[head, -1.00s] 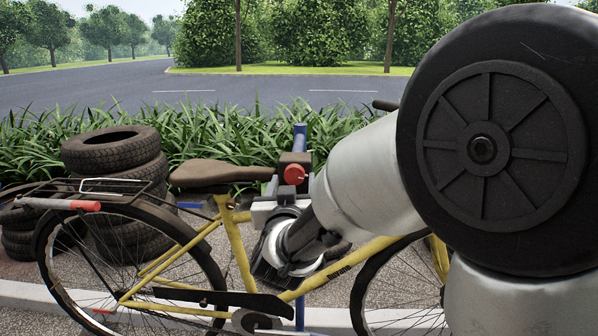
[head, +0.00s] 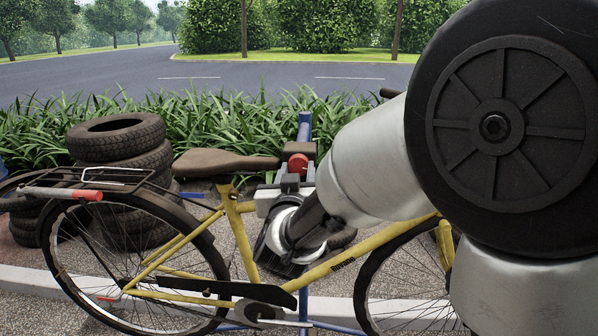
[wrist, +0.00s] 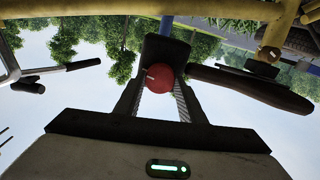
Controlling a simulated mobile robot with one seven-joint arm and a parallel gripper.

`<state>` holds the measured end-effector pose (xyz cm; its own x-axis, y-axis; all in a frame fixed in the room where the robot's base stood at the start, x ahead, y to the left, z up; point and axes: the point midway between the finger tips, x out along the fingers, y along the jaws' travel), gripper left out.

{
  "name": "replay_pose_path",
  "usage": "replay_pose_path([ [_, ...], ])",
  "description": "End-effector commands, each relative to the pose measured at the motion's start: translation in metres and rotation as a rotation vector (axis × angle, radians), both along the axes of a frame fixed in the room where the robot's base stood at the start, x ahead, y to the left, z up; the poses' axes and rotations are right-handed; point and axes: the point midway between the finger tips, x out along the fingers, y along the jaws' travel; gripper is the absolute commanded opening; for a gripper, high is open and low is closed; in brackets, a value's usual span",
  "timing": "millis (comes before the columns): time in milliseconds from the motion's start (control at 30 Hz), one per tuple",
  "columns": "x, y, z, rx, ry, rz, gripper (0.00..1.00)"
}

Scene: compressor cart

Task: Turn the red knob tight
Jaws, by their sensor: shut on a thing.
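The red knob (head: 298,164) sits on a dark clamp block (head: 297,148) at the top of a blue post (head: 304,127). In the wrist view the round red knob (wrist: 160,78) lies between the two fingers of my gripper (wrist: 160,88), with a small pale mark at its left side. The dark clamp block (wrist: 165,50) is behind it. My gripper (head: 291,180) is shut on the knob, reaching up from below. In the head view its fingers partly cover the knob's lower edge.
A yellow bicycle (head: 230,222) stands close around the post, its brown saddle (head: 222,164) just left of the clamp. Stacked tyres (head: 118,128) stand at the left. My arm hides much of the right side. Grass and a road lie behind.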

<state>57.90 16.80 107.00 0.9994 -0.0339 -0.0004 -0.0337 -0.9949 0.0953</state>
Motion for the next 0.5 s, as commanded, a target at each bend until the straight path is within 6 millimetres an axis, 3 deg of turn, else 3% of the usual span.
replay_pose_path([
  [267, 0.0002, 0.001, 0.0016, -0.104, 0.003, 0.001, 0.14],
  [500, 0.0003, 0.0011, 0.0026, -0.301, 0.008, 0.002, 0.14],
])
